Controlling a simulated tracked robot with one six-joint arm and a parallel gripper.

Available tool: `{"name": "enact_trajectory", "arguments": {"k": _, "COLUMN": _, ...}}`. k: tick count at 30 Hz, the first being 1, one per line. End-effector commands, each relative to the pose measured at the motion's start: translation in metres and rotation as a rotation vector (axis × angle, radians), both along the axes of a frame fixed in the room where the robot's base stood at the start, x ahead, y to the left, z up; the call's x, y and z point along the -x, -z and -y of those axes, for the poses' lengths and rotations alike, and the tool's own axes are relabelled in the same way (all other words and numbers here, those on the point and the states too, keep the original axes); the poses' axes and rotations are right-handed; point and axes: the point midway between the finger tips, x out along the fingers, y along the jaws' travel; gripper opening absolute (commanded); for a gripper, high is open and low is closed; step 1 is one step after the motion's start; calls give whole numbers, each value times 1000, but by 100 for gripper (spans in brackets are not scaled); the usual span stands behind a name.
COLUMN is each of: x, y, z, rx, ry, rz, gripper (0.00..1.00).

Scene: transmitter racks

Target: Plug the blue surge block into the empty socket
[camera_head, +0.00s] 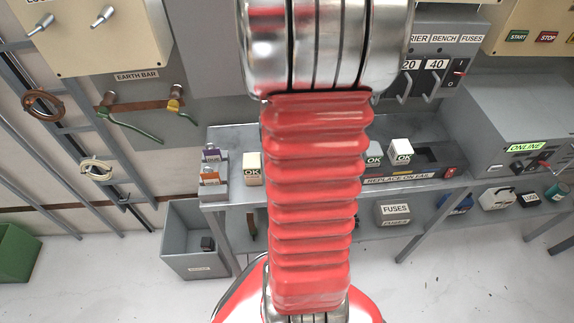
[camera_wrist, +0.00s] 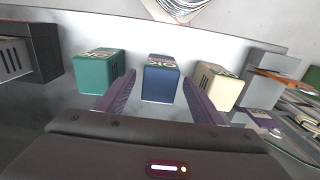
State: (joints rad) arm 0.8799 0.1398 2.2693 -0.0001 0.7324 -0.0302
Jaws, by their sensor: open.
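The blue surge block (camera_wrist: 160,84) stands upright in the middle of the wrist view, with a label on its top. My gripper (camera_wrist: 159,88) is open, its two purple fingers on either side of the block with visible gaps. In the head view my red arm hides the blue block and the gripper. A dark recess (camera_head: 428,156) shows beside the white block on the shelf labelled REPLACE ON FAIL; I cannot tell whether it is the empty socket.
A teal block (camera_wrist: 96,72) stands left of the blue one and a cream block (camera_wrist: 217,86) right of it, both close to my fingers. A white block (camera_head: 402,151) stands farther right. A small rack (camera_head: 214,190) stands at the bench's left end.

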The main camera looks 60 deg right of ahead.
Motion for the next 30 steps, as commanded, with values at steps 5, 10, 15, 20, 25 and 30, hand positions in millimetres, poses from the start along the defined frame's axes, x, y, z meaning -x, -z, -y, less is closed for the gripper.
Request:
{"name": "enact_trajectory", "arguments": {"k": 5, "x": 0, "y": 0, "z": 0, "rx": 0, "ry": 0, "rz": 0, "gripper": 61}}
{"name": "enact_trajectory", "arguments": {"k": 10, "x": 0, "y": 0, "z": 0, "rx": 0, "ry": 0, "rz": 0, "gripper": 52}}
{"name": "enact_trajectory", "arguments": {"k": 15, "x": 0, "y": 0, "z": 0, "rx": 0, "ry": 0, "rz": 0, "gripper": 40}}
{"name": "enact_trajectory", "arguments": {"k": 20, "x": 0, "y": 0, "z": 0, "rx": 0, "ry": 0, "rz": 0, "gripper": 29}}
{"name": "enact_trajectory", "arguments": {"k": 25, "x": 0, "y": 0, "z": 0, "rx": 0, "ry": 0, "rz": 0, "gripper": 17}}
{"name": "enact_trajectory", "arguments": {"k": 30, "x": 0, "y": 0, "z": 0, "rx": 0, "ry": 0, "rz": 0, "gripper": 13}}
